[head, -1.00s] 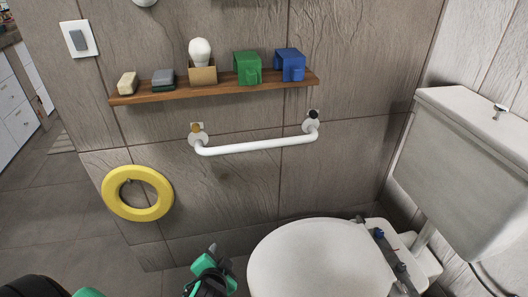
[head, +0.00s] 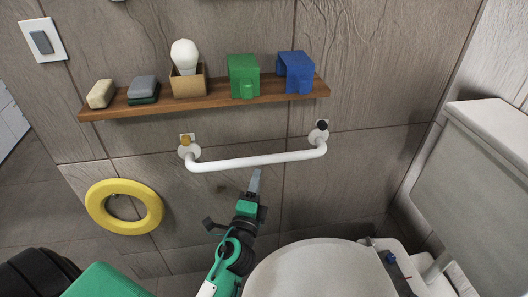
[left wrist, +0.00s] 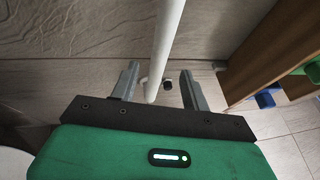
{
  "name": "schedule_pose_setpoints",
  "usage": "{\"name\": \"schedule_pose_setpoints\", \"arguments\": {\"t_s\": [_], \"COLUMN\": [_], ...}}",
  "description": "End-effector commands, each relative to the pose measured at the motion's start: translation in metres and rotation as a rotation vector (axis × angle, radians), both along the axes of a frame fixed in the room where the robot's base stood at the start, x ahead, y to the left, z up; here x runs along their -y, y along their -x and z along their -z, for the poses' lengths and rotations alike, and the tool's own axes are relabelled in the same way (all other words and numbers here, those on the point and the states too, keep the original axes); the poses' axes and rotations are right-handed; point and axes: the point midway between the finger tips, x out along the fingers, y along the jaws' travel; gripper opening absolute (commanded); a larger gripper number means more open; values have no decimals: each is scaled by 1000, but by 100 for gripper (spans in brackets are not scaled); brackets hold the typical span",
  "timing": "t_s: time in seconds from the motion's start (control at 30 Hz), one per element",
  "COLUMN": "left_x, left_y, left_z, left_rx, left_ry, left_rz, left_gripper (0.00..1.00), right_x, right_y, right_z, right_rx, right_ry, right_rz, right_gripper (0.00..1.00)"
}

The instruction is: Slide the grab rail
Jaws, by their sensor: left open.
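The white grab rail (head: 255,161) is mounted on the tiled wall below the shelf, with a round flange at each end. A yellow-brown piece (head: 185,140) sits at its left mount and a black piece (head: 322,125) at its right mount. My left gripper (head: 256,177) points up at the wall, its fingertips just below the middle of the rail. In the left wrist view the rail (left wrist: 166,45) runs between the two spread fingers of the gripper (left wrist: 159,70). The gripper is open; I cannot tell whether it touches the rail. My right gripper is out of view.
A wooden shelf (head: 215,97) above the rail holds soap bars, a bulb-like item in a box, a green box (head: 243,75) and a blue box (head: 295,72). A yellow ring (head: 124,228) hangs at lower left. A toilet (head: 320,270) stands at lower right.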

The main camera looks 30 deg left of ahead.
Motion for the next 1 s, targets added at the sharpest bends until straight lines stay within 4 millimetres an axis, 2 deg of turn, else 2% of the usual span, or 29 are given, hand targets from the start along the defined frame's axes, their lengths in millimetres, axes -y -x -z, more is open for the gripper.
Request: {"name": "schedule_pose_setpoints", "arguments": {"t_s": [0.3,0.5,0.7,1.0], "left_x": [-14,-21,-24,-25], "left_y": [-55,-82,-95,-97], "left_z": [-13,-17,-18,-18], "left_rx": [2,1,0,-1], "left_ry": [0,1,1,1], "left_rz": [1,0,0,0], "left_gripper": [47,47,47,47], "right_x": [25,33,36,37], "right_y": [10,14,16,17], "right_z": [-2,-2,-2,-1], "right_rx": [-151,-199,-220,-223], "right_ry": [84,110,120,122], "right_rz": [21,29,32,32], "right_gripper": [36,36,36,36]}}
